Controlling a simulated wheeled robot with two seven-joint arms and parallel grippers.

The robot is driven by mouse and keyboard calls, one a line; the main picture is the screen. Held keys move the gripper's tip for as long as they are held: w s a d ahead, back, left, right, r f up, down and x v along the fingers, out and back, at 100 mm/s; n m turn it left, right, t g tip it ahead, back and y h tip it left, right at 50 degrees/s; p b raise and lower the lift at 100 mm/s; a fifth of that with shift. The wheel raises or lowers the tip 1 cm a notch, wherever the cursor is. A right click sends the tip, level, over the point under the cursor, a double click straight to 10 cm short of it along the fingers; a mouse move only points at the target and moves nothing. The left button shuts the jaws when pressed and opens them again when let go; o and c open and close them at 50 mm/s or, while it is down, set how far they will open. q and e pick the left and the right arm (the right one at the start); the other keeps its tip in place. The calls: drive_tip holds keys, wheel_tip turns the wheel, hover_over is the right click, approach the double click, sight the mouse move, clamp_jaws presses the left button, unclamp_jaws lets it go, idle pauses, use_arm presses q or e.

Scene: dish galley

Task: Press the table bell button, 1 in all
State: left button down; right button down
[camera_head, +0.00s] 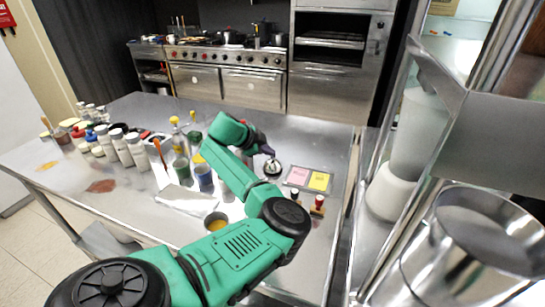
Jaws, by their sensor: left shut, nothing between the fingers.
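The table bell (272,169) is a small round silver dome with a dark base on the steel table, near the middle of the view. My green left arm reaches over the table from the lower left. My left gripper (268,154) is dark, shut and empty, with its tip just above or at the bell's top. I cannot tell whether it touches the button, which the fingertips partly cover. My right gripper is out of view.
A tray with pink and yellow note pads (319,181) lies right of the bell. Blue and green cups (204,178), a white board and several bottles (136,150) stand left. A metal rack and large pot (470,240) fill the right.

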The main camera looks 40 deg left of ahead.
use_arm(q)
drive_tip(key=shift+r, duration=0.9)
drive_tip(key=shift+r+p, duration=1.15)
drive_tip(key=shift+r, duration=1.35)
